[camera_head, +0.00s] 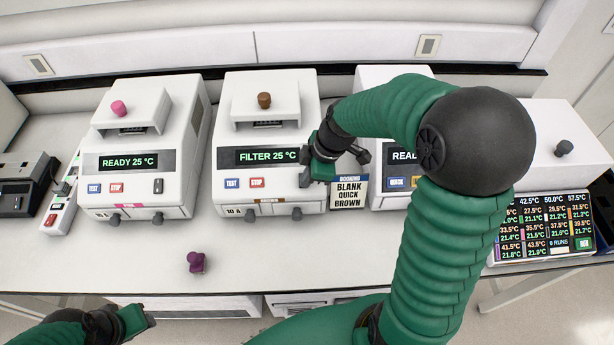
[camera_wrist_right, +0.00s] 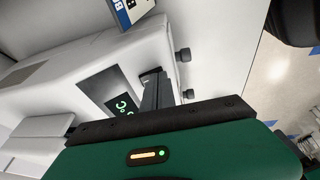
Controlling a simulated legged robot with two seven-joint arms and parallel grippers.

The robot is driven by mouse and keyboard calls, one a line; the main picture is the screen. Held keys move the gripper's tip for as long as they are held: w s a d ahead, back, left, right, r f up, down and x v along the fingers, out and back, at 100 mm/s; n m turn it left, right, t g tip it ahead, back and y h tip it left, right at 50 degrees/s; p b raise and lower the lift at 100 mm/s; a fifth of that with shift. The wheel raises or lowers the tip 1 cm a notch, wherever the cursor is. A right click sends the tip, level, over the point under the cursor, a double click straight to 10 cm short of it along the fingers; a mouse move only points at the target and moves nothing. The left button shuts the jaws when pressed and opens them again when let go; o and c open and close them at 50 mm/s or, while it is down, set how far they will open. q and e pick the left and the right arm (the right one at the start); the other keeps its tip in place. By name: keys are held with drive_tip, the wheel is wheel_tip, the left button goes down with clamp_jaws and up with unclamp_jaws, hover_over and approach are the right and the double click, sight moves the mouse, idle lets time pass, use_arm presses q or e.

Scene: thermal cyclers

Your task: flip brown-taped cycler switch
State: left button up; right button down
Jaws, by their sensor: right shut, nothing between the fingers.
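The brown-taped cycler (camera_head: 226,178) stands in the middle, with a brown knob (camera_head: 264,100) on its lid and brown tape (camera_head: 267,201) low on its front. Its screen (camera_head: 259,156) reads FILTER 25 °C. My right gripper (camera_head: 308,177) is shut and empty at the right end of its front panel, covering the spot where the switch would be, so the switch is hidden. In the right wrist view, the shut fingers (camera_wrist_right: 153,88) reach to the cycler front beside the lit screen (camera_wrist_right: 122,104); contact cannot be told. My left gripper (camera_head: 135,318) is low at the left, off the bench.
A pink-knobbed cycler (camera_head: 118,107) with a black switch (camera_head: 158,186) stands left. A booking card (camera_head: 348,191) reads BLANK QUICK BROWN. Another cycler (camera_head: 389,188) is partly behind my right arm. A purple-knobbed piece (camera_head: 196,262) sits on the front bench; a readout screen (camera_head: 545,228) is right.

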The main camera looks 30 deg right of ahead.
drive_tip(key=shift+f+b, duration=0.4)
drive_tip(key=shift+s+a+r, duration=0.15)
drive_tip(key=shift+s+r, duration=0.05)
drive_tip(key=shift+r, duration=0.05)
drive_tip(key=shift+w, duration=0.2)
drive_tip(key=shift+w+d+r+p, duration=0.25)
drive_tip(key=shift+d+r+p, duration=0.05)
drive_tip(key=shift+p, duration=0.15)
drive_tip(key=shift+w+d, duration=0.2)
drive_tip(key=shift+w, duration=0.15)
